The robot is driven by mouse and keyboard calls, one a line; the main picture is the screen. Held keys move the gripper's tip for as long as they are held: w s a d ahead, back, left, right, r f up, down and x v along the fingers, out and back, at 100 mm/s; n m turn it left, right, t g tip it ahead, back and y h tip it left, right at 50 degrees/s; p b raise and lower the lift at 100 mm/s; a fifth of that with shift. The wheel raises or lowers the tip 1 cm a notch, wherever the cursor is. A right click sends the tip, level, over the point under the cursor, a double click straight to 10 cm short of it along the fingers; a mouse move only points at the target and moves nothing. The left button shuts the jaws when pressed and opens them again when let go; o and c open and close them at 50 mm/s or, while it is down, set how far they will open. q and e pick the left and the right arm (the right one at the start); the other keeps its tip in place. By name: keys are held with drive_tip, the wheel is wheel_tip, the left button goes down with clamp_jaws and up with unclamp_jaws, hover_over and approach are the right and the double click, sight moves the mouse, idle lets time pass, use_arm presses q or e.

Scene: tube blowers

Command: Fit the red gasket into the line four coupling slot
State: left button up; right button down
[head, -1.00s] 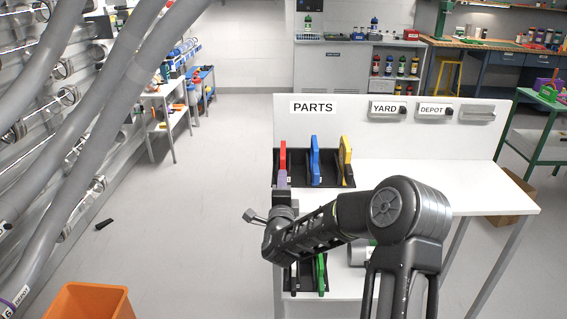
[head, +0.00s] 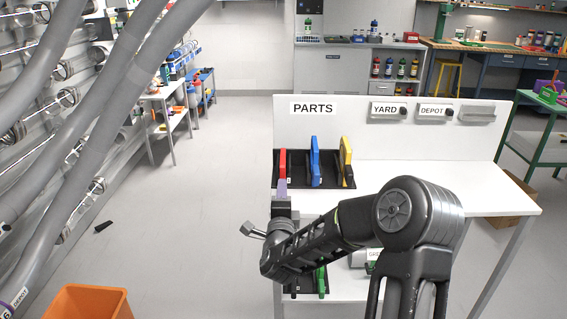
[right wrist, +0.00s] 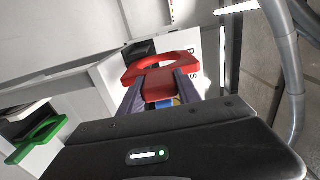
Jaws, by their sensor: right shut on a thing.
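In the right wrist view the red gasket (right wrist: 164,64) is a ring with a thick block. My right gripper (right wrist: 158,84) is shut on that block, one finger on each side. From the head view I cannot tell how far the gasket stands from the rack. Clear tubes with couplings (head: 66,97) line the left wall; I cannot tell which belongs to line four. My left gripper is not in view.
The black rack (head: 330,184) holds blue (head: 315,160) and yellow (head: 346,160) parts on the white PARTS table (head: 440,185). A green part (head: 322,279) sits nearer. Large grey pipes (head: 85,130) cross the left. An orange bin (head: 88,302) stands at the lower left.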

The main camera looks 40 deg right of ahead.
drive_tip(key=shift+b+v, duration=0.5)
drive_tip(key=shift+v, duration=2.45)
drive_tip(key=w+a+f+n+t+y, duration=0.1)
drive_tip(key=w+a+f+n+y, duration=0.1)
drive_tip(key=a, duration=0.5)
drive_tip(key=w+a+f+n+t+y, duration=0.1)
drive_tip(key=w+a+f+n+y, duration=0.1)
drive_tip(key=a+y, duration=0.3)
drive_tip(key=w+a+f+n+t+y, duration=0.1)
drive_tip(key=a+f+n+y, duration=0.2)
drive_tip(key=a, duration=0.7)
drive_tip(key=shift+w+f+t+y, duration=0.3)
drive_tip(key=shift+w+f+y, duration=0.1)
drive_tip(key=shift+f, duration=0.3)
